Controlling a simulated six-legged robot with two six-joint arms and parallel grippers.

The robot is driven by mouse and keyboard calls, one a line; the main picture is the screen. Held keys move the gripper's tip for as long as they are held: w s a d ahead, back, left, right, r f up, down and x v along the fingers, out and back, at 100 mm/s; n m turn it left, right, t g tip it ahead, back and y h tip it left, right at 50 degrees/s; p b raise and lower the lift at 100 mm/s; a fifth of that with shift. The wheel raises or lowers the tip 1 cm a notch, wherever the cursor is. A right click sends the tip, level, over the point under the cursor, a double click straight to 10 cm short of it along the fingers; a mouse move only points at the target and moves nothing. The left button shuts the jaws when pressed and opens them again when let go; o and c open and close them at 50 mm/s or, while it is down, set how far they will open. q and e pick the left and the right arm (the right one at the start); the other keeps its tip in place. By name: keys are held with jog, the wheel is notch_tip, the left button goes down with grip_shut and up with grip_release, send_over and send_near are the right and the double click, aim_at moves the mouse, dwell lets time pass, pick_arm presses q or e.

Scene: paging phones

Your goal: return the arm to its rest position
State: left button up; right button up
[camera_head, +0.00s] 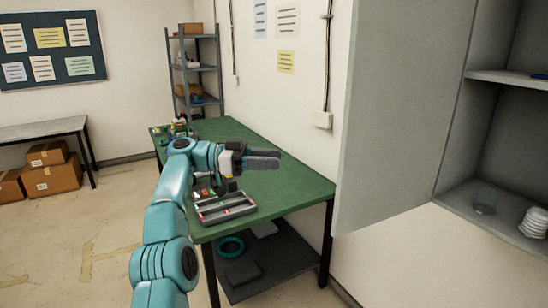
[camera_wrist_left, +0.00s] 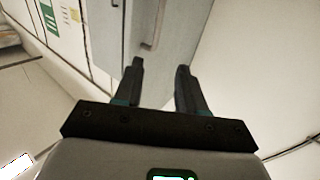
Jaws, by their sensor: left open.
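My left arm (camera_head: 165,220) is teal and reaches in from the lower left of the head view. Its gripper (camera_head: 264,158) is held above the green-topped table, pointing right. In the left wrist view the two dark fingers of the left gripper (camera_wrist_left: 160,85) stand apart with nothing between them. Beyond them is a pale grey door or panel with a handle. My right gripper is not in either view.
The green table (camera_head: 285,190) carries a grey tray (camera_head: 225,208) below my wrist and small items at its far end. A grey cabinet door (camera_head: 395,110) stands open at right, beside shelves. A metal rack (camera_head: 197,70) and cardboard boxes (camera_head: 52,172) are farther back.

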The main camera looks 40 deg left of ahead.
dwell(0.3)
pick_arm(q)
jog(key=w+d+f+n+y, duration=0.2)
jog(key=w+f+n, duration=0.3)
jog(key=f, duration=0.5)
jog(key=w+d+f+n+y, duration=0.2)
jog(key=w+f+n, duration=0.35)
jog(key=f, duration=0.45)
jog(key=s+d+f+n+g+y, duration=0.1)
jog(key=d+f+n+g, duration=0.15)
jog(key=d+f, duration=0.45)
jog(key=s+d+f+n+g+y, duration=0.1)
jog(key=d+f+g+y, duration=0.15)
jog(key=f, duration=0.95)
jog(key=s+d+f+g+y, duration=0.2)
jog(key=s+d+f+g, duration=0.2)
jog(key=s+d+f, duration=0.9)
jog(key=s+d+f+m+g, duration=0.1)
jog(key=s+d, duration=0.3)
jog(key=s, duration=0.5)
jog(key=s+d+f+g, duration=0.1)
jog(key=s+d, duration=0.4)
jog(key=s, duration=0.5)
jog(key=shift+s+f+m, duration=0.2)
jog(key=shift+f+m, duration=0.2)
jog(key=shift+f, duration=0.15)
jog(key=shift+w+y, duration=0.15)
jog(key=shift+y, duration=0.1)
